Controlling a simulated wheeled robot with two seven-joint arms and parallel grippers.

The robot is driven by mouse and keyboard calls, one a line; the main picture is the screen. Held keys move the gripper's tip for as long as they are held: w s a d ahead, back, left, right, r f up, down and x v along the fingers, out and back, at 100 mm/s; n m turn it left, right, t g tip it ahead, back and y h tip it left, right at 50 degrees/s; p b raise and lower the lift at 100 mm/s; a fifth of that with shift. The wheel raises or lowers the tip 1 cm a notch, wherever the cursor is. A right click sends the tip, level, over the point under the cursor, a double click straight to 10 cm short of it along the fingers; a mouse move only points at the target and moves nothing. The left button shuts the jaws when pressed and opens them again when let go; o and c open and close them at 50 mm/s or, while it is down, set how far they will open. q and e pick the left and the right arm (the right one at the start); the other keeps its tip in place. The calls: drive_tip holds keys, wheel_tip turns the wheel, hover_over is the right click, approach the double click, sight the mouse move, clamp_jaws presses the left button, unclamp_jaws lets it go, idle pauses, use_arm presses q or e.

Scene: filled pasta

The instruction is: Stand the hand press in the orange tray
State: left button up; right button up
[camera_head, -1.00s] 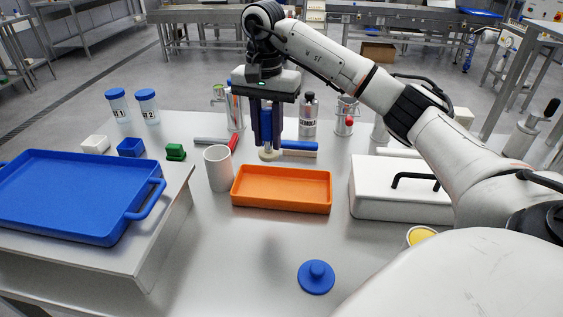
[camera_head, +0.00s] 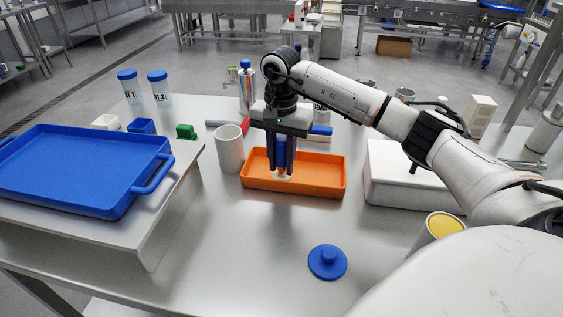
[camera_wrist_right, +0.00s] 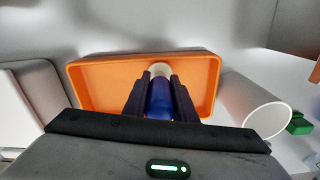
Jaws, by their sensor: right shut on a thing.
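The orange tray (camera_head: 310,190) lies on the steel table, open at the top. My right gripper (camera_head: 282,169) points down over the left half of the tray, shut on the hand press. The hand press has a blue handle and a pale round foot. In the right wrist view the blue handle (camera_wrist_right: 159,100) sits between the fingers, with the pale end over the orange tray (camera_wrist_right: 90,88). The press looks upright. I cannot tell whether its foot touches the tray floor. My left gripper is not in view.
A white mug (camera_head: 229,150) stands close to the tray's left. A white lidded box (camera_head: 400,188) is at its right. Behind are a blue-handled tool (camera_head: 321,130) and a steel cylinder (camera_head: 247,90). A blue knobbed lid (camera_head: 327,262) lies in front. A blue tray (camera_head: 80,170) is at left.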

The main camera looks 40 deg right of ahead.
sight(281, 140)
drive_tip(key=shift+f, duration=0.3)
drive_tip(key=o, duration=0.9)
wheel_tip(281, 140, up, 12)
drive_tip(key=shift+a+r, duration=0.1)
